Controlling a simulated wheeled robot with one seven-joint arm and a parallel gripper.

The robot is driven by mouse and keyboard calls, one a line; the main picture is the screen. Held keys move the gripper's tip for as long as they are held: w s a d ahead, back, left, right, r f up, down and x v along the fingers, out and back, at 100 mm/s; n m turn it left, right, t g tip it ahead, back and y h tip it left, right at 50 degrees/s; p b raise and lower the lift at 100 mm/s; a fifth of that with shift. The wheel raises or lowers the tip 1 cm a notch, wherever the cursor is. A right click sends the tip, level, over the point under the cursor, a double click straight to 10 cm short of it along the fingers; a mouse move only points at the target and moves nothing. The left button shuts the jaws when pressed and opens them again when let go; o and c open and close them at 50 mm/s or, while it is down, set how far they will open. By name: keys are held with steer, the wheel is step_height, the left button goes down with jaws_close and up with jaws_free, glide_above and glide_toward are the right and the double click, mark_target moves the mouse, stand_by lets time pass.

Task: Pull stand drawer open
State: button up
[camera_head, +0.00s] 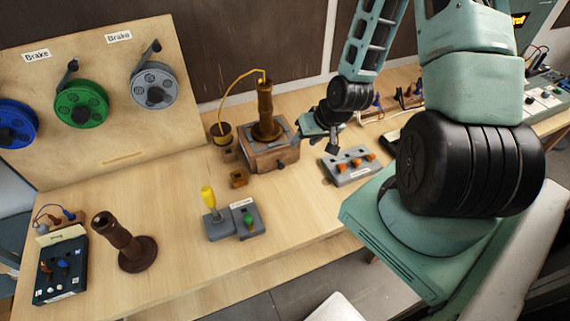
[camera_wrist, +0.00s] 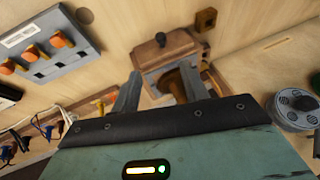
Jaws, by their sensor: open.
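The wooden stand (camera_head: 270,155) is a brown box on the table with a grey top plate and a turned brown lamp column (camera_head: 265,108) on it. Its front with a small dark knob (camera_head: 281,166) faces the table's near side. In the wrist view the stand (camera_wrist: 152,55) lies just beyond my fingers, with the dark knob (camera_wrist: 160,38) on its far side in that picture. My gripper (camera_head: 312,128) is beside the stand's right side in the head view. In the wrist view its two fingers (camera_wrist: 160,88) are apart with nothing between them. The drawer looks closed.
A grey switch box with orange knobs (camera_head: 349,165) lies right of the stand. A small wooden block (camera_head: 238,179) and a yellow-handled lever box (camera_head: 212,222) are in front.

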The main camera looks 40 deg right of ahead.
mark_target(283, 165)
steer(key=b+x, duration=1.1)
steer(key=x, duration=0.5)
steer(key=shift+w+a+f, duration=0.1)
steer(key=shift+w+f, duration=0.05)
steer(key=shift+f, duration=0.15)
jaws_close()
